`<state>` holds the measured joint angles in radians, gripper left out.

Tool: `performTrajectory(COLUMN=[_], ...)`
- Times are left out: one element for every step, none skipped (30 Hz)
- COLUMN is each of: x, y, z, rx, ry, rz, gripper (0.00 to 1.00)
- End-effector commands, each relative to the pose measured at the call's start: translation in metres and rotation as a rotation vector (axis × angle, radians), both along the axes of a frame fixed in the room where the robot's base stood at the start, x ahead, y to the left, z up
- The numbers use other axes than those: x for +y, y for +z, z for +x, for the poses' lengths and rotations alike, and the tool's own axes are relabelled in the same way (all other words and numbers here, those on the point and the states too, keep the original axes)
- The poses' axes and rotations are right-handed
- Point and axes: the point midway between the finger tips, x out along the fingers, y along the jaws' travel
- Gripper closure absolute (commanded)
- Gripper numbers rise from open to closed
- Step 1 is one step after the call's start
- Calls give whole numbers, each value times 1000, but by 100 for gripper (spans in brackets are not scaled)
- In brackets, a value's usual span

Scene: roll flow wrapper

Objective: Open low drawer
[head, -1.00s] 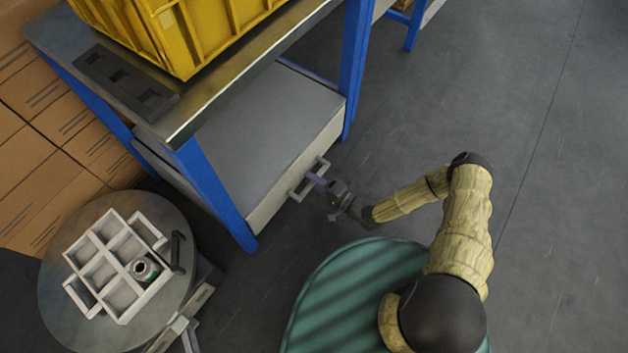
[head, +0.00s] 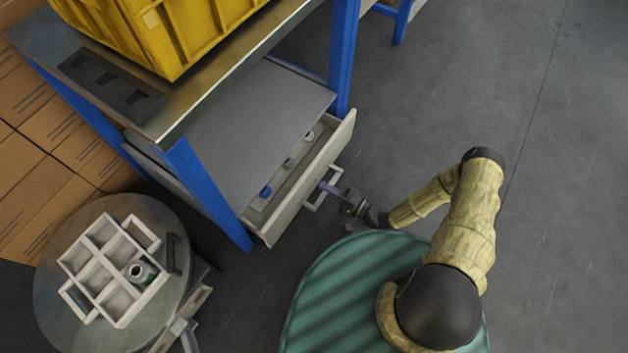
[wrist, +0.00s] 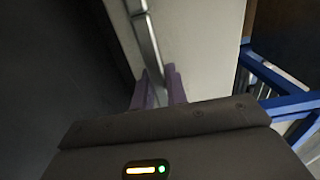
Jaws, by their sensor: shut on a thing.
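The low drawer (head: 310,178) sits under the workbench and stands partly pulled out, with a gap showing its inside behind the front panel. A few small items lie inside, one of them blue (head: 266,191). The drawer's pale bar handle (head: 312,205) is on the front panel. My gripper (head: 328,188) is shut on the handle, its purple fingers on either side of the bar. In the wrist view the fingers (wrist: 159,90) close around the handle (wrist: 148,50) in front of the pale drawer front (wrist: 195,40).
The workbench has blue legs (head: 208,192) and a yellow crate (head: 165,35) on top. A round stand (head: 60,310) at lower left holds a pale divided tray (head: 110,232) with a small can-like part (head: 139,271). Cardboard boxes (head: 40,150) are stacked at left. The floor at right is clear.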

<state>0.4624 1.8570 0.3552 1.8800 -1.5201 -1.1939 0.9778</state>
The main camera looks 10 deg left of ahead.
Motion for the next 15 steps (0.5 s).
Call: performTrajectory(x=[-13,-20,-30,-37,-45,-54,-61,-68,-77,-83,-89,-97,-102,-107,-113], y=[-1,-1,-1,-1,-1,-1,-1,-1,-1,-1,-1,-1,-1,-1,-1], z=[-4,-8,-11,-15,-17,-21,-24,-27,-30,-32,-34,-36,-38,-39,-40], rx=[3,3,2,3,3,2,3,2,2,2,2,2,2,1,1], ry=[-4,-3,-3,-3,-3,-3,-3,-3,-3,-3,-3,-3,-2,-3,-5], rz=[-3,-4,-3,-4,-4,-4,-5,-4,-5,-5,-4,-5,-5,-4,-4], gripper=[100,100,100,100,100,100,100,100,100,100,100,100,100,100,100])
